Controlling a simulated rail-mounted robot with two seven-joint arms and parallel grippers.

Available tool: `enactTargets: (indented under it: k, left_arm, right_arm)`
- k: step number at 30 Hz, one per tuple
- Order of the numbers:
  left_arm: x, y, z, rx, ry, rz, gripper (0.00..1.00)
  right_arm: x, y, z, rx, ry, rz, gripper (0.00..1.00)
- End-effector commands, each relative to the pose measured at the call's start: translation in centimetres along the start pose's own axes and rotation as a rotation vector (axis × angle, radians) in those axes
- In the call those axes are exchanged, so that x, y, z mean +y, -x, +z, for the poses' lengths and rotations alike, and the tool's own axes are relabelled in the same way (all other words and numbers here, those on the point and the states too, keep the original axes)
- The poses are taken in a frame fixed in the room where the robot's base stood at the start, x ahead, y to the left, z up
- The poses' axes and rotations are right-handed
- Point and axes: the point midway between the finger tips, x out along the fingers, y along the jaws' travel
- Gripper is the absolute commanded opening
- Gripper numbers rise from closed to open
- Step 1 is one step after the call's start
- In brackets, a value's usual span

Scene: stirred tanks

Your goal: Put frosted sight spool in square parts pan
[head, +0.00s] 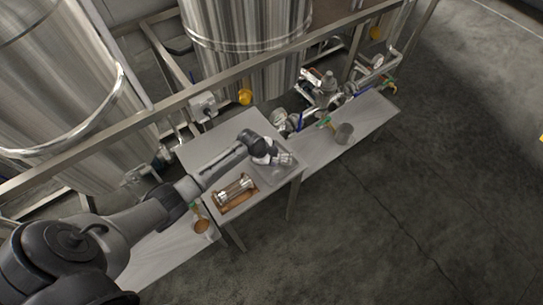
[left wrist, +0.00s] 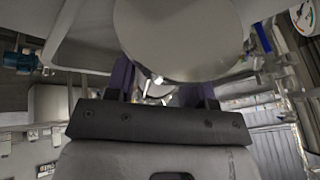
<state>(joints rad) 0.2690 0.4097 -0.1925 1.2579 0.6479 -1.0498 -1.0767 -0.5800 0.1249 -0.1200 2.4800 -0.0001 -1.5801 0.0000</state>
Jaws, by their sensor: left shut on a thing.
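My left gripper (head: 282,160) reaches over the square parts pan (head: 268,180), a shallow grey tray on the pale table. It is shut on a pale, metallic spool-like piece, taken as the frosted sight spool (head: 289,161), just over or in the pan. I cannot tell whether the piece touches the pan floor. In the left wrist view the piece shows as a broad, round grey face (left wrist: 180,35) between the two fingers (left wrist: 162,92). Its frosting is not clear. Another spool with metal ends (head: 235,191) lies in a brown cradle left of the pan. My right gripper is out of view.
Pipework with valves and gauges (head: 320,88) lines the back. A steel rail crosses behind the table, before large steel tanks (head: 245,40). A brown, round-ended object (head: 201,224) is at the lower left.

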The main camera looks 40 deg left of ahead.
Motion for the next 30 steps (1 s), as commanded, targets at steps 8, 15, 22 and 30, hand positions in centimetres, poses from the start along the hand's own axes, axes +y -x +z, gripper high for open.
enactTargets:
  k: [8, 15, 22, 30]
  left_arm:
    - [0.1, -0.8, 0.3, 0.001, -0.001, -0.001, 0.11]
    - [0.2, -0.7, 0.3, 0.0, 0.0, 0.0, 0.69]
    - [0.2, -0.7, 0.3, 0.0, 0.0, 0.0, 0.75]
    - [-0.2, 1.0, -0.1, 0.0, 0.0, -0.002, 0.75]
  right_arm:
    - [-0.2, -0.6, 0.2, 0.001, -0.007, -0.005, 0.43]
    - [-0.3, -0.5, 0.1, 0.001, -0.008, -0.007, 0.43]
    - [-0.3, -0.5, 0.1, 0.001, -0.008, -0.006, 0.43]
    - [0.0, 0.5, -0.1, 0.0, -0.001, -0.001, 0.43]
